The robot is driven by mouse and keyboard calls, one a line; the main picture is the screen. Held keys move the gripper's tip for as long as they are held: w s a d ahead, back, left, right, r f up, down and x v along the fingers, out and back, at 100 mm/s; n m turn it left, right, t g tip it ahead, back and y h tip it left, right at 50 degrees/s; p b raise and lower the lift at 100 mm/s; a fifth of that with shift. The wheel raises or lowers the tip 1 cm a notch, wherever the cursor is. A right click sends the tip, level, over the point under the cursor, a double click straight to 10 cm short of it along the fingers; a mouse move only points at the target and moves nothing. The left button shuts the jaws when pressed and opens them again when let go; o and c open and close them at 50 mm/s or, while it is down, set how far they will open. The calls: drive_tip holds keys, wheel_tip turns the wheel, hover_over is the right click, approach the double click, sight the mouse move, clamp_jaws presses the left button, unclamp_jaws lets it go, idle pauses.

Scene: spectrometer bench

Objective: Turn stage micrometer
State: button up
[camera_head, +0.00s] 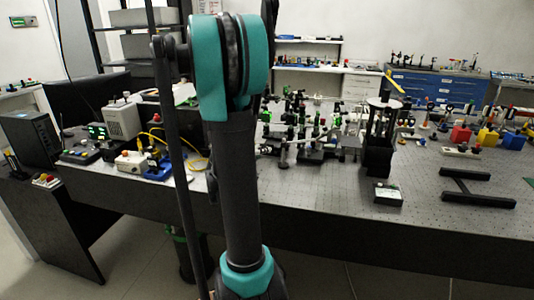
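My arm rises through the middle of the head view, and its end is not seen, so my gripper is not in view. A cluster of small black optical mounts and stages (315,148) stands on the bench right of my arm, and my arm covers the space to its left. The stage micrometer is too small to make out among these parts. A tall black stand (378,140) with a round top stands just right of the cluster.
A small dark box (388,194) and a black H-shaped frame (470,187) lie at the right. Red (461,134), yellow (487,138) and blue (513,141) blocks stand behind. Instruments and yellow cable (196,150) are left.

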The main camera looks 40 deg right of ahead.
drive_tip(key=x, duration=0.5)
drive_tip(key=shift+w+d+f, duration=0.15)
drive_tip(key=shift+d, duration=0.15)
clamp_jaws()
